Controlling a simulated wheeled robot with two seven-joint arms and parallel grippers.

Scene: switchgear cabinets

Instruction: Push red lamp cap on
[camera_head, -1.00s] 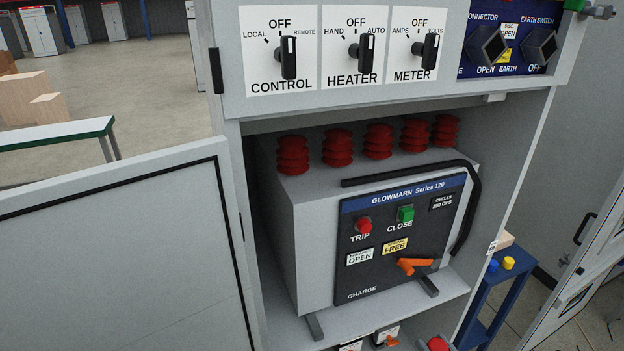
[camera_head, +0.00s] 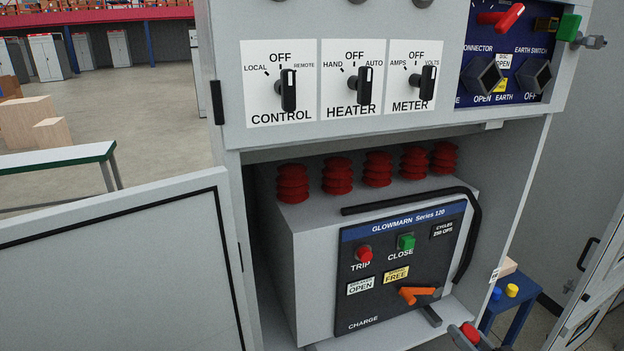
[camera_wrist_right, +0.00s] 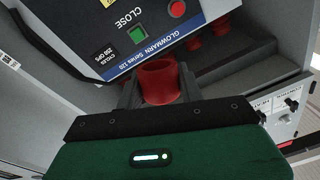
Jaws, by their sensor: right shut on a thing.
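The red lamp cap (camera_head: 470,331) is at the lower right of the head view, held in front of the cabinet. My right gripper (camera_head: 467,338) is shut on it, and its fingers hide part of it. In the right wrist view the red cap (camera_wrist_right: 160,80) is a round, cup-like piece between the two grey fingers of the right gripper (camera_wrist_right: 158,92). Dark round fittings (camera_head: 357,2) are cut off at the top edge of the head view; I cannot tell whether they are lamps. My left gripper is not in view.
The breaker (camera_head: 400,265) with red TRIP and green CLOSE buttons sits in the open compartment. Above it are three rotary switches (camera_head: 364,88) and a blue panel (camera_head: 507,60). An open door (camera_head: 120,270) stands left. A blue stand (camera_head: 510,320) with coloured caps is right.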

